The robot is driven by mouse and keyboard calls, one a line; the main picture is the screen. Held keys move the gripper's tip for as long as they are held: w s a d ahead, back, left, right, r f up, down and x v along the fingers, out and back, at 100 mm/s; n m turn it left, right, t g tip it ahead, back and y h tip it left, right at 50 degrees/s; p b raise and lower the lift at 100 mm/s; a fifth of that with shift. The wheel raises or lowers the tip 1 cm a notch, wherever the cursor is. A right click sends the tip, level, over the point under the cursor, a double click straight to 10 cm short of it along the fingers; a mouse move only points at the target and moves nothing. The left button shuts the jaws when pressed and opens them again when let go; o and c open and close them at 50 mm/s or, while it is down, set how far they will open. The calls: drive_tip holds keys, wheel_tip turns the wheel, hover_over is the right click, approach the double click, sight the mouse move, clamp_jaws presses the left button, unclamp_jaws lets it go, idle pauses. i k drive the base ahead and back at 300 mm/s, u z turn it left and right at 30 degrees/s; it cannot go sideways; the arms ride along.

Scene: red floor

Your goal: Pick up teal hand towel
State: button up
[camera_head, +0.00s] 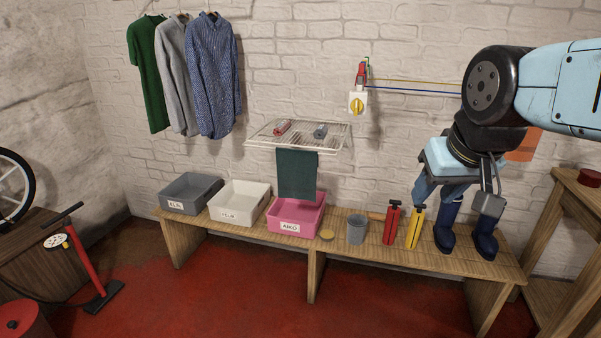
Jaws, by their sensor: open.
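A dark teal hand towel (297,173) hangs from the front edge of a white wire rack (322,142) on the wall. Its lower end reaches down to the pink crate and overlaps the crate's back part in the picture. My gripper (454,203) points down at the right, in front of the wooden bench. Its two fingers are apart, and I see nothing held between them. It is well to the right of the towel, with a wide gap between. The rubber boots show partly behind the fingers.
A grey crate (173,206), a white crate (230,220) and a pink crate (285,233) stand on the bench (345,255). A grey cup (356,230), a red pump (391,225), a yellow one (415,228) and dark blue boots (484,244) stand rightward. Two rolled items lie on the rack.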

sight(295, 168)
drive_tip(key=i, duration=1.3)
drive_tip(key=u, duration=0.05)
